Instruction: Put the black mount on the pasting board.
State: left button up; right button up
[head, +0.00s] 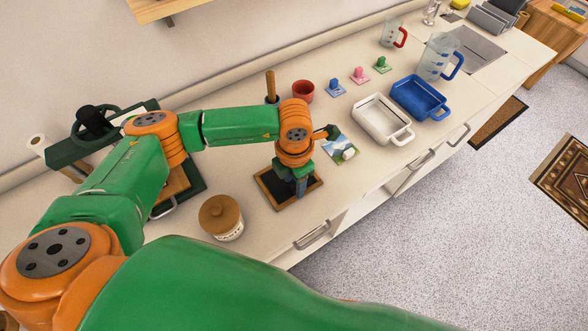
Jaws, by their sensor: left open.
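A black square panel, which looks like the black mount (273,189), lies within the brown wooden edges of a square board that looks like the pasting board (277,205). The board lies flat near the counter's front edge. My left gripper (301,190) points down over the panel with its jaws open. The gripper and wrist hide part of the panel, and I cannot tell whether the fingertips touch it. My right gripper is out of view.
A small landscape print (341,148) lies just right of the board. A lidded jar (221,218) stands to the left. A red pot (303,91), small coloured stamps, a white tray (382,120) and a blue tray (419,97) stand farther along the counter. A green press (66,153) is partly behind my left arm.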

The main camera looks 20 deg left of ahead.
aim_at(294, 187)
pick_arm(q)
notch_tip(294, 187, up, 11)
jog(key=b, duration=0.2)
jog(key=shift+f, duration=0.15)
